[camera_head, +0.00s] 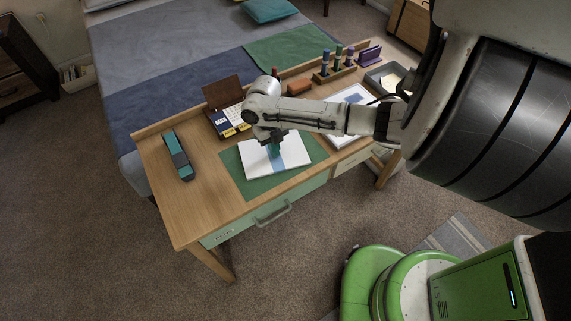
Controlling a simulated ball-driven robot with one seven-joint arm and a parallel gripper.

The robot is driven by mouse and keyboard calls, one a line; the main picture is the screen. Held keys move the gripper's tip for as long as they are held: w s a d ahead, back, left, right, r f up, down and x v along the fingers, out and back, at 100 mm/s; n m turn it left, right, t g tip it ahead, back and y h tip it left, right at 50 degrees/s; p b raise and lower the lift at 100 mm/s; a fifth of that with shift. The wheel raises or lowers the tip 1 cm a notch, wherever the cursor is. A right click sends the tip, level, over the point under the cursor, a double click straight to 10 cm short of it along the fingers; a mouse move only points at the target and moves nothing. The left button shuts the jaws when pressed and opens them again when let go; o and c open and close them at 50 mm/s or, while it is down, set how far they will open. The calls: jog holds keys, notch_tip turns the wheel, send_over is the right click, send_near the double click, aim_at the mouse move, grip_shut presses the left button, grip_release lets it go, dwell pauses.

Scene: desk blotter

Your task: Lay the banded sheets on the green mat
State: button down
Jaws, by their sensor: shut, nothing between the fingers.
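The banded sheets (293,150) are a white stack with a blue band across the middle. They lie flat on the green mat (246,187), which shows around them on the desk. My gripper (274,154) is right over the sheets, at the band, fingers pointing down. Its fingers are shut with nothing between them. Whether the fingertips touch the sheets cannot be told. My wrist and gripper hide part of the stack's back edge.
A teal and black stapler-like object (177,155) lies at the desk's left. An open brown box with cards (228,118), an orange-brown block (299,87), a rack of markers (336,70) and a grey tray (387,76) stand along the back. White papers (352,97) lie right.

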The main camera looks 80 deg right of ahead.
jog(key=shift+a+f, duration=0.15)
jog(key=shift+f, duration=0.35)
jog(key=shift+w+r+p, duration=0.1)
jog(key=shift+r+p, duration=0.65)
jog(key=shift+p, duration=0.1)
notch_tip(320, 180, up, 10)
jog(key=w+d, duration=0.1)
jog(key=shift+d+b, duration=0.35)
